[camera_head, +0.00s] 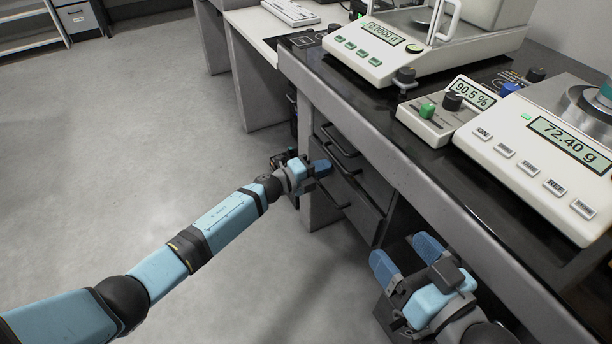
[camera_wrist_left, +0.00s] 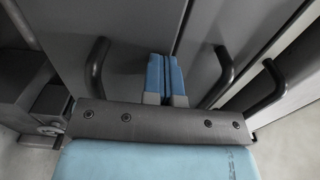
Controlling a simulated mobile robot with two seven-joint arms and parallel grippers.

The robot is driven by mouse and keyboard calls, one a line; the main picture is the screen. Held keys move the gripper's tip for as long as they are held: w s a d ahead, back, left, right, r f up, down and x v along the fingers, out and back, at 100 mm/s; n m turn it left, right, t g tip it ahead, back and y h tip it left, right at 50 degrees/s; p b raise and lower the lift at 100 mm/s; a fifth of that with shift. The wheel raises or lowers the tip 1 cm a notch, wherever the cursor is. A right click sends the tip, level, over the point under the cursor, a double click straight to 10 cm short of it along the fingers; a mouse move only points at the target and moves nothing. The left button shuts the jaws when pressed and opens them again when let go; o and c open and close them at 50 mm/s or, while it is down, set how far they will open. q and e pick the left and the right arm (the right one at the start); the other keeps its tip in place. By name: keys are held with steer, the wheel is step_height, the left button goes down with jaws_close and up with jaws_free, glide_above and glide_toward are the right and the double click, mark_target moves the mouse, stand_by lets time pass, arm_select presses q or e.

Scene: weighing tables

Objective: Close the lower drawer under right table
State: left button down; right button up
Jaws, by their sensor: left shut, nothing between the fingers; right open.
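The right table (camera_head: 375,140) has a grey drawer unit with dark bar handles under it. The lower drawer (camera_head: 362,212) shows below my left gripper (camera_head: 321,167), and its handle (camera_head: 330,200) sticks out. In the left wrist view, my left gripper (camera_wrist_left: 165,78) is shut and empty, its blue fingertips pointing at the drawer fronts. What looks like the lower drawer front (camera_wrist_left: 130,40) is at left there, with its handle (camera_wrist_left: 95,66). I cannot tell whether the fingertips touch it or how far it stands open. My right gripper (camera_head: 407,257) is open and empty beside the table front.
Two balances (camera_head: 385,57) (camera_head: 530,165) and a small display box (camera_head: 440,118) stand on the tabletop. An upper drawer handle (camera_wrist_left: 222,72) and another (camera_wrist_left: 274,84) stick out close to my left gripper. The floor (camera_head: 120,150) at left is clear.

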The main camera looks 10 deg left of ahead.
arm_select(q)
steer(key=shift+x, duration=1.1)
arm_select(e)
steer(key=shift+w+d+n, duration=0.25)
steer(key=shift+d+n, duration=0.05)
steer(key=shift+d, duration=0.15)
arm_select(q)
steer(key=shift+w+r, duration=0.1)
steer(key=shift+r, duration=0.2)
steer(key=p+v, duration=0.4)
steer(key=v, duration=1)
steer(key=shift+s+f, duration=0.25)
steer(key=shift+f, duration=0.05)
arm_select(e)
steer(key=shift+m+t, duration=0.6)
steer(key=shift+m, duration=0.2)
steer(key=r, duration=0.1)
steer(key=s+r, duration=0.1)
steer(key=s+a+r, duration=0.1)
steer(key=r, duration=0.1)
steer(key=shift+s, duration=0.25)
